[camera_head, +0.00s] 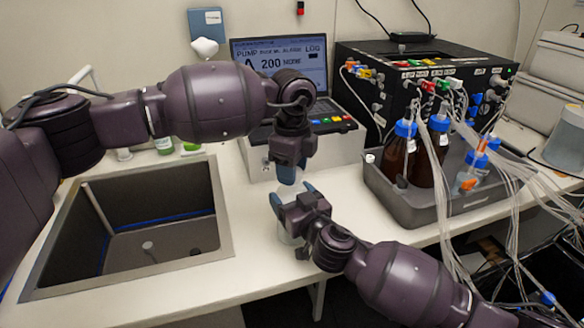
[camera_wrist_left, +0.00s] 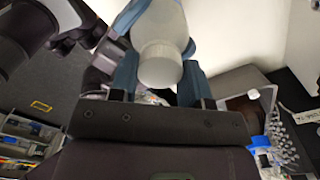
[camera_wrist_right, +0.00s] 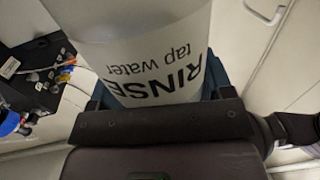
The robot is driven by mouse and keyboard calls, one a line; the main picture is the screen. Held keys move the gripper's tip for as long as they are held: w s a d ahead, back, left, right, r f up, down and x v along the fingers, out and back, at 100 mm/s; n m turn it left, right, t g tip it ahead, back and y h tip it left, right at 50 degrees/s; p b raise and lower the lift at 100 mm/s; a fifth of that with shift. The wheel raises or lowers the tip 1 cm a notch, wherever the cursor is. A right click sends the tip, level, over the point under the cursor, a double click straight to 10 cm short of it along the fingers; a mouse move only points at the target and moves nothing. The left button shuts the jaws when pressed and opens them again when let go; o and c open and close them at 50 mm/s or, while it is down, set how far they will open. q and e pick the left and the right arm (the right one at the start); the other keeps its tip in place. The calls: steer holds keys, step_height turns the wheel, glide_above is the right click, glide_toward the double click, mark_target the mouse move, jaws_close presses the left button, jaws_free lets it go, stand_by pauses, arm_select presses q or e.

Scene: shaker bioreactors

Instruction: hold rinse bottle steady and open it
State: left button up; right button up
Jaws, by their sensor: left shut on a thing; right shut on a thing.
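The rinse bottle (camera_wrist_right: 145,45) is pale and translucent with black "RINSE tap water" lettering, which fills the right wrist view. My right gripper (camera_head: 291,197) is shut around its body from the side. The white ribbed cap (camera_wrist_left: 160,65) shows between the fingers of my left gripper (camera_wrist_left: 160,85) in the left wrist view. My left gripper (camera_head: 287,174) comes down from above and is shut on the cap. In the head view the two grippers hide most of the bottle, which looks upright.
A sink (camera_head: 150,262) lies left of the grippers. A laptop (camera_head: 285,65) stands behind on a white instrument. To the right, a grey tray (camera_head: 420,212) holds brown bottles (camera_head: 398,158) with blue caps and many tubes. The counter between sink and tray is mostly clear.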

arm_select(q)
steer(key=shift+r, duration=0.4)
stand_by(0.5)
steer(key=shift+r, duration=0.35)
steer(key=shift+r, duration=0.45)
steer(key=shift+r, duration=1.95)
arm_select(e)
steer(key=o, duration=1.7)
steer(key=shift+o, duration=0.2)
